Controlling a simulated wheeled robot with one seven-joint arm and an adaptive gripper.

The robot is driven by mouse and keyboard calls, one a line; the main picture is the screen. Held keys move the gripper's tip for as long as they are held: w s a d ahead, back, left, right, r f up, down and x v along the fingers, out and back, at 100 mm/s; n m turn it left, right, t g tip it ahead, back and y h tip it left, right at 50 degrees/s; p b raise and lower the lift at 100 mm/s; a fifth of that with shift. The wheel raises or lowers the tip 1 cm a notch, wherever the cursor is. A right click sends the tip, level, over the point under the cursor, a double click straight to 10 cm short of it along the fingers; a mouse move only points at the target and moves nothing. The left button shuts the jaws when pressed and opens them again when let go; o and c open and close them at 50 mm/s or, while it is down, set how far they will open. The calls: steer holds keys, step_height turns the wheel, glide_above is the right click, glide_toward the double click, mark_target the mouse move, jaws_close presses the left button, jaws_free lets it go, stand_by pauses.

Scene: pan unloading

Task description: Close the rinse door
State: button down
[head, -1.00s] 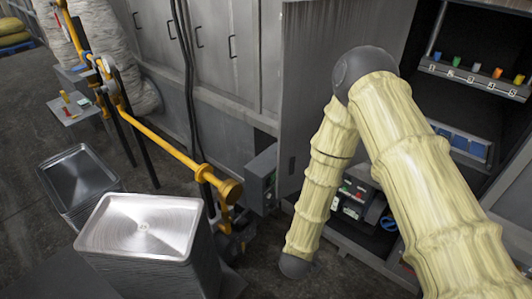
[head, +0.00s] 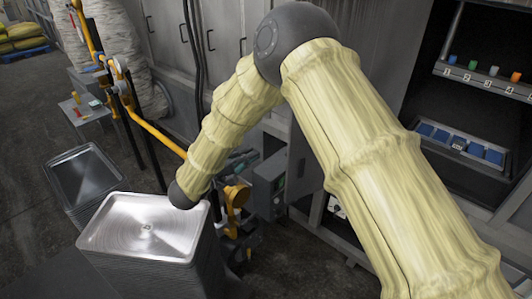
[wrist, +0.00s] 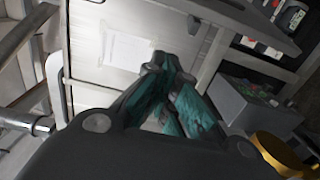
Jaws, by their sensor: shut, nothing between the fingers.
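My gripper (wrist: 166,66) is shut and empty, its teal-padded fingers together in the wrist view. Behind them is a pale metal panel (wrist: 90,88) with a white paper sheet (wrist: 127,48); it may be the rinse door, but I cannot tell. Contact between fingers and panel is not clear. In the head view my arm crosses the middle and covers much of the large grey cabinet panel (head: 385,45). A dark and teal part beside my forearm looks like my gripper (head: 240,162), partly hidden. How far the door stands open cannot be told.
A grey box (head: 270,185) sits beside my forearm. Open shelves with blue bins (head: 455,143) are at right.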

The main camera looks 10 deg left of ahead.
steer(key=w+d+p, duration=0.4)
steer(key=d+p, duration=0.1)
steer(key=d, duration=0.3)
stand_by(0.4)
